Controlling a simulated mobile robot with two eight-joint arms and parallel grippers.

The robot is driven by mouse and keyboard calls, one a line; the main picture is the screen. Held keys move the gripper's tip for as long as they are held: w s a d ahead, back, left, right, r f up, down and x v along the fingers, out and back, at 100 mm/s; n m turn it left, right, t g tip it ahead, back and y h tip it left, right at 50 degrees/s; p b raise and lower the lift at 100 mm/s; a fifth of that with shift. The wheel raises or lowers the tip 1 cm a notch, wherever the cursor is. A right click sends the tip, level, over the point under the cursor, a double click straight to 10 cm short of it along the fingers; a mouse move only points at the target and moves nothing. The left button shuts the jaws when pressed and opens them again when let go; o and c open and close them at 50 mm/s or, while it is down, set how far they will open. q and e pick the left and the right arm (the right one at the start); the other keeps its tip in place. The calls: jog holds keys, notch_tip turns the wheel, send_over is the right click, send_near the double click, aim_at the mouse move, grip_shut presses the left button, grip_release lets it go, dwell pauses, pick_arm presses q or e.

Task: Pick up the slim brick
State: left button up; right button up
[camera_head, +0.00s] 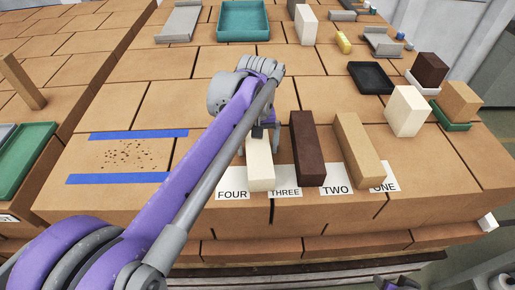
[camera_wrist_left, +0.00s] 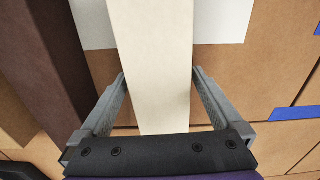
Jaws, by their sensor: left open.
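Three long bricks lie in a row near the front edge: a cream brick (camera_head: 261,168) by the labels FOUR and THREE, a dark brown brick (camera_head: 307,150) between THREE and TWO, and a tan brick (camera_head: 359,150) by ONE. The cream one looks the slimmest. My left gripper (camera_head: 263,130) is over the far end of the cream brick. In the left wrist view, the open fingers (camera_wrist_left: 158,78) stand on either side of the cream brick (camera_wrist_left: 153,35), with gaps visible. The dark brown brick (camera_wrist_left: 45,60) is beside them.
Blue tape strips (camera_head: 125,178) bound a speckled patch on the left. A black tray (camera_head: 370,77), a cream block (camera_head: 407,111) and a green tray (camera_head: 450,118) are at the right. A teal tray (camera_head: 243,20) and an upright white block (camera_head: 306,25) stand at the back.

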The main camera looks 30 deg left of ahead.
pick_arm(q)
grip_shut()
dwell(0.4)
jog(key=shift+r, duration=0.15)
